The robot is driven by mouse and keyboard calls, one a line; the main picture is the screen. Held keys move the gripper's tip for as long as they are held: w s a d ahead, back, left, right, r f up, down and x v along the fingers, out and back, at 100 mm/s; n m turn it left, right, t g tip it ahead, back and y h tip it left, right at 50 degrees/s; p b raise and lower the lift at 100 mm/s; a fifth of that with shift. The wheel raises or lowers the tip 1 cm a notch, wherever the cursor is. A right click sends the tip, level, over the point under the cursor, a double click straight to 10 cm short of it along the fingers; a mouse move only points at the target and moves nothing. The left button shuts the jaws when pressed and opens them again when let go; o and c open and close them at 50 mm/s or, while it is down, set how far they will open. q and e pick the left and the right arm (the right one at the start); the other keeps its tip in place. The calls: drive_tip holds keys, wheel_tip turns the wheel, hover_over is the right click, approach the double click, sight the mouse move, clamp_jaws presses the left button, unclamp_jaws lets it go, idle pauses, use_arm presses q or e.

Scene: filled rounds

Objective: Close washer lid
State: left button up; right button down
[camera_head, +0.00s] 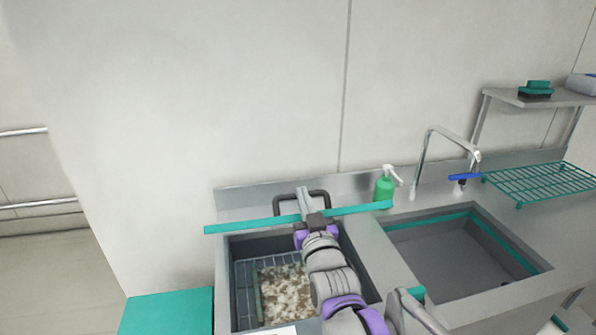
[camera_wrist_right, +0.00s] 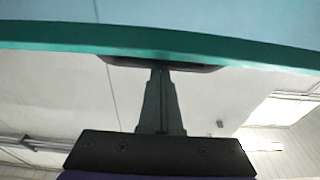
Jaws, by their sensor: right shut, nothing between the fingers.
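The washer lid (camera_head: 255,223) shows in the head view as a thin teal strip, nearly edge-on, above the back part of the open washer tub (camera_head: 232,300). A dark loop handle (camera_head: 320,194) shows just beyond the strip. My right gripper (camera_head: 303,193) reaches over the strip at the handle, and its fingers are shut and empty. In the right wrist view the lid's teal edge (camera_wrist_right: 90,38) spans the top, and the shut fingers (camera_wrist_right: 158,72) point up at the dark handle (camera_wrist_right: 195,67). Whether they touch it I cannot tell. My left gripper is not in view.
In the tub lies a wire rack (camera_head: 244,280) with a brown and white mottled load (camera_head: 283,290). A green soap bottle (camera_head: 383,190) stands right of the lid's end. A sink (camera_head: 450,262) with a tap (camera_head: 425,160) and a teal drying rack (camera_head: 545,182) are further right.

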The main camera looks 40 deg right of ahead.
use_arm(q)
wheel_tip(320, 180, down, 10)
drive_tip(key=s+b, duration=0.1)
drive_tip(key=b, duration=0.7)
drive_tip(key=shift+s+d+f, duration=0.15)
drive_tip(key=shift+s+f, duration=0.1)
use_arm(e)
drive_tip(key=s+a+f+t, duration=0.1)
drive_tip(key=s+a+f, duration=0.1)
drive_tip(key=s+f, duration=0.2)
drive_tip(key=s+a+f+h, duration=0.1)
drive_tip(key=s+f, duration=0.3)
drive_tip(key=f, duration=0.7)
drive_tip(key=shift+s+a+f+t, duration=0.2)
drive_tip(key=shift+s+a+t, duration=0.2)
drive_tip(key=shift+a, duration=0.4)
drive_tip(key=shift+w, duration=0.1)
